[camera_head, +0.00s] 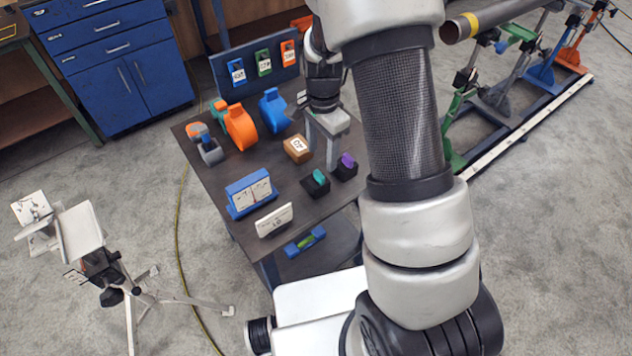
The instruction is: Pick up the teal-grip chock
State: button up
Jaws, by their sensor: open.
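The teal-grip chock (315,187) is a black block with a teal grip on top. It stands on the dark table (222,178) near the table's right side. My gripper (321,156) points down above the table, behind the teal-grip chock in the picture. Its grey fingers are apart, and I see nothing held between them. The gripper looks clear of the chock, but its exact height is hard to tell. A similar black chock with a purple grip (347,161) stands just right of the teal one.
A tan labelled box (297,149) is left of my fingers. Orange (239,127) and blue (272,109) tools stand farther back. A blue holder (250,193), a white sign (274,220) and a blue-green item (305,242) are near the front. My arm hides the table's right side.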

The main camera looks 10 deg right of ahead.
aim_at(319, 173)
notch_tip(319, 173, down, 3)
jog(key=shift+r, duration=0.1)
jog(key=f, duration=0.4)
jog(key=shift+s+a+f, duration=0.1)
jog(key=shift+s+a, duration=0.25)
jog(key=shift+a, duration=0.05)
jog(key=shift+w+f, duration=0.1)
jog(key=shift+f, duration=0.5)
grip_shut()
